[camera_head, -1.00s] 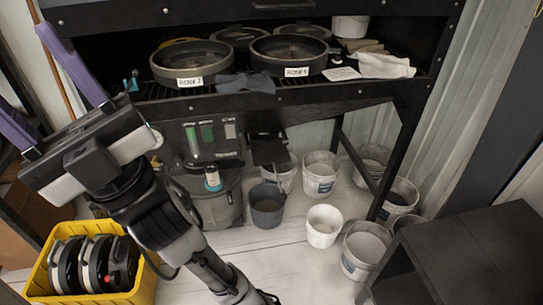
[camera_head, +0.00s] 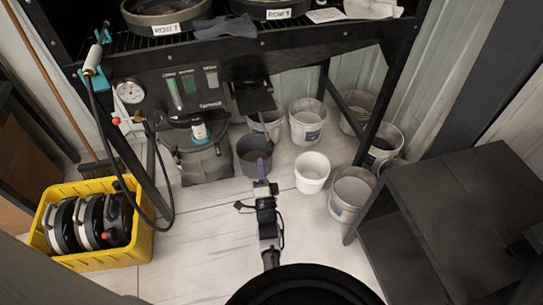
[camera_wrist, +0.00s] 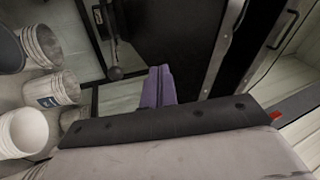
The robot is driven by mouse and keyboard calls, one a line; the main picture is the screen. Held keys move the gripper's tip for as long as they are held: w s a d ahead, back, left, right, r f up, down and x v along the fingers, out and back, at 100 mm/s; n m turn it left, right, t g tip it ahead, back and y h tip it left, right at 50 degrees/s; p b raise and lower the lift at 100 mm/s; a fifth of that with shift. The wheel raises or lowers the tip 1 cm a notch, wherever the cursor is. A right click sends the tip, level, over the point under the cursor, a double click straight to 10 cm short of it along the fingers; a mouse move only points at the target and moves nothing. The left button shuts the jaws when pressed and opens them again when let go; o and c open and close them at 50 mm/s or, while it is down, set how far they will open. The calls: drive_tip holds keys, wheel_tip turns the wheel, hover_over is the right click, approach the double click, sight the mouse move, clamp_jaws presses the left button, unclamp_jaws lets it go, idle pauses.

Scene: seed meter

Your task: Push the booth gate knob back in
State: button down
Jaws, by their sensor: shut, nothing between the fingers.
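In the wrist view a dark round knob (camera_wrist: 116,73) sits at the end of a short rod below a dark bracket, beside a dark panel. I take it for the gate knob; in the head view I cannot pick it out surely. My gripper's purple fingers (camera_wrist: 160,86) are shut and empty, right of the knob in the wrist picture and apart from it. In the head view my gripper (camera_head: 261,168) is low in front of the booth (camera_head: 290,60), overlapping the dark grey bucket (camera_head: 248,146) in the picture.
A white bucket (camera_head: 312,171) and several other pails stand under and beside the booth. A yellow crate (camera_head: 98,258) with black-and-white discs is at left, near a hanging hose (camera_head: 103,130). A dark stand (camera_head: 450,200) is at right. The floor between is mostly clear.

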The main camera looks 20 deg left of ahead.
drive_tip(key=s+d+f+m+g+h, duration=0.1)
drive_tip(key=s+d+f+m+h, duration=0.15)
drive_tip(key=d+f, duration=0.45)
drive_tip(key=a+f+b+x, duration=0.2)
drive_tip(key=b+x, duration=0.1)
drive_tip(key=x, duration=1)
drive_tip(key=shift+w+a+r+y, duration=0.15)
drive_tip(key=shift+a+r+y, duration=0.1)
drive_tip(key=shift+y, duration=0.1)
drive_tip(key=b, duration=1.2)
approach(260, 115)
drive_tip(key=w, duration=0.2)
drive_tip(key=shift+w+a+r, duration=0.15)
drive_tip(key=shift+w+r, duration=0.2)
drive_tip(key=shift+r, duration=0.2)
